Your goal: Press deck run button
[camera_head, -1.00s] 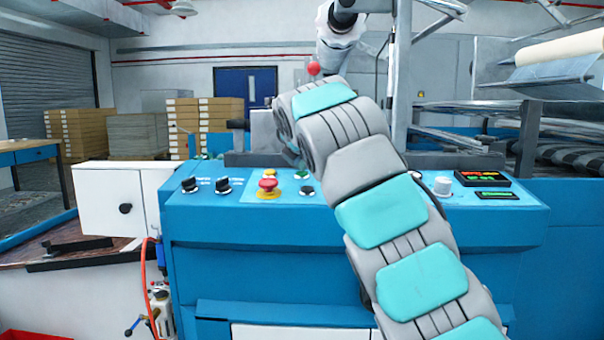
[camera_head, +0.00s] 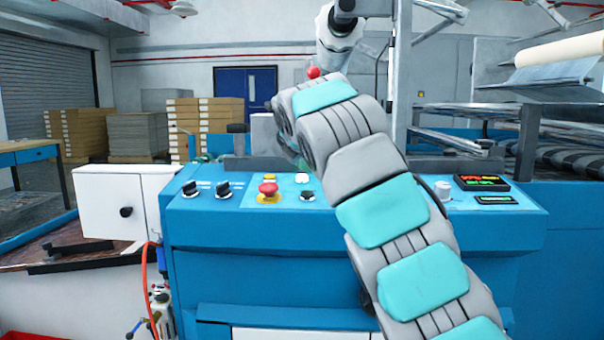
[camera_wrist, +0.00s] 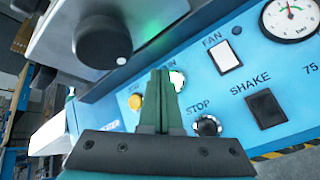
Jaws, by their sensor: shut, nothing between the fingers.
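The blue control panel (camera_head: 240,190) holds the deck buttons. A round button, lit whitish with a green edge (camera_wrist: 177,80), sits beside a label ending in "N", partly hidden by my fingers. In the head view it shows as a bright white button (camera_head: 302,178). My gripper (camera_wrist: 160,75) is shut and empty, its green fingertips overlapping this button's left side in the wrist view. I cannot tell whether they touch it. The black STOP button (camera_wrist: 207,125) is to the lower right, and a yellow button (camera_wrist: 135,101) to the left. In the head view, my arm hides most of the gripper.
A red emergency stop (camera_head: 268,190) and two black knobs (camera_head: 207,189) are left on the panel. A large dark knob (camera_wrist: 102,42) on a grey housing is close by in the wrist view. FAN (camera_wrist: 225,56) and SHAKE (camera_wrist: 265,108) switches lie to the right.

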